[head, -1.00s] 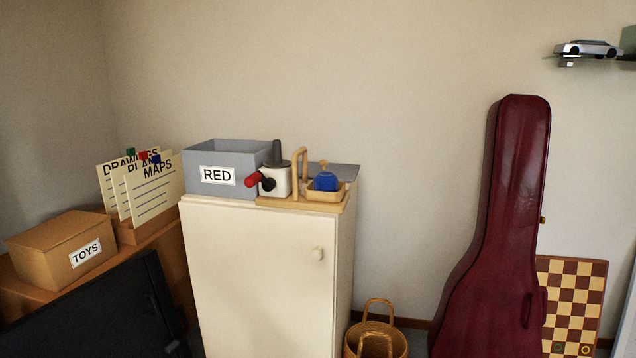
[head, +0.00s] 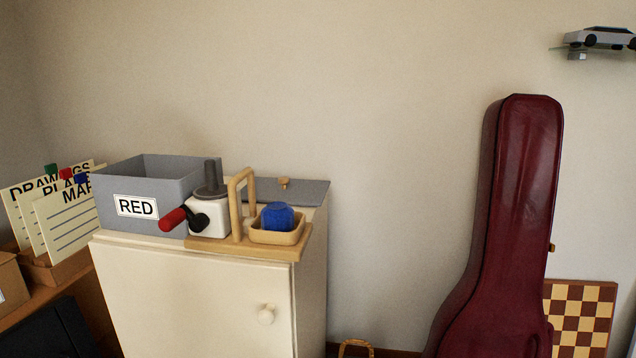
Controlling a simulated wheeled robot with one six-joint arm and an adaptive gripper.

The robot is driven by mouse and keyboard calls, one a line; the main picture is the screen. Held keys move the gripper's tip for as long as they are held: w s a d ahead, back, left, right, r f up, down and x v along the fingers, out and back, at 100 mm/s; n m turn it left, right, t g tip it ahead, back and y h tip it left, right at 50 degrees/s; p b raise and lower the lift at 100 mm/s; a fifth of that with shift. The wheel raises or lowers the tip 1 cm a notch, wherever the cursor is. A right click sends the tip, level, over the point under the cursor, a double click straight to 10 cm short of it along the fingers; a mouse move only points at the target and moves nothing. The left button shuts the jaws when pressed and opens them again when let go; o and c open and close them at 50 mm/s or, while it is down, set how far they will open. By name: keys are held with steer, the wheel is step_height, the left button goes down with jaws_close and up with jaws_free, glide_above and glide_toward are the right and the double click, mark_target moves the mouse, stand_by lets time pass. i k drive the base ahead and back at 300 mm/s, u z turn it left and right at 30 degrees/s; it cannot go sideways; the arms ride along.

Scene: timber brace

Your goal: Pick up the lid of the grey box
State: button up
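The grey box (head: 158,166) stands open on top of the cream cabinet, with a white label reading RED on its front. A flat grey lid (head: 312,190) with a small wooden knob (head: 284,183) lies on the cabinet top, to the right of the box and near the wall. The wooden stand and its tray partly hide the lid's front. My gripper is not in view.
A white grinder (head: 209,216) with a red handle and a wooden stand (head: 238,247) holding a blue item (head: 278,216) sit in front of the lid. The cream cabinet (head: 190,300) has a round knob. A dark red instrument case (head: 510,220) leans right.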

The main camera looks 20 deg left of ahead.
mark_target(305, 192)
steer(key=u, duration=0.4)
steer(key=i, duration=1.05)
steer(key=u, duration=0.65)
